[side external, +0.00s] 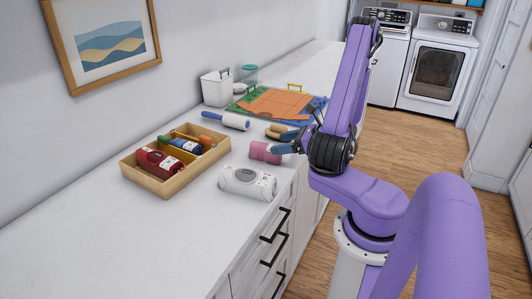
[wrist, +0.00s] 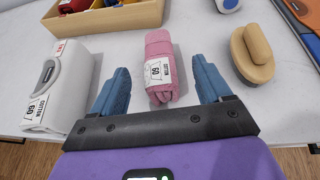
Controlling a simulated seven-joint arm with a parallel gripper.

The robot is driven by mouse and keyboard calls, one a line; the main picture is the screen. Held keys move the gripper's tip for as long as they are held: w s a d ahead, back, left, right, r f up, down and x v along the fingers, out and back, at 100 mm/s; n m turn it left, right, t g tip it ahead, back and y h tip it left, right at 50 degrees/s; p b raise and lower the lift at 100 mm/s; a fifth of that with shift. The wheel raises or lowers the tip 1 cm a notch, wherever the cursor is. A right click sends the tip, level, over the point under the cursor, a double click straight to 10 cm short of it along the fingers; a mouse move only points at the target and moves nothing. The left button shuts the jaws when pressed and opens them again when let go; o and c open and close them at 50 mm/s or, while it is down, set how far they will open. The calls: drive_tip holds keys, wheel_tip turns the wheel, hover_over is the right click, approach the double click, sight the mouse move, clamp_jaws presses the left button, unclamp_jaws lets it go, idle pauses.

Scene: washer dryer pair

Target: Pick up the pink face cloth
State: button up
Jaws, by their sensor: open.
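The pink face cloth (wrist: 160,45) is a rolled pink bundle with a white paper label, lying on the white counter in the wrist view. It also shows in the side external view (side external: 262,152), near the counter's front edge. My gripper (wrist: 163,80) is open, with its blue fingers on either side of the cloth's near end and a gap on both sides. In the side external view my gripper (side external: 287,142) is at the cloth's right end and partly hides it. I cannot tell the height of the fingertips above the counter.
A wooden tray (side external: 166,184) with bottles stands behind and to the left. The counter's left end is clear.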

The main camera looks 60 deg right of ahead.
sight(266, 145)
drive_tip(key=shift+x, duration=3.25)
drive_tip(key=shift+a+f, duration=0.1)
drive_tip(key=c, duration=1)
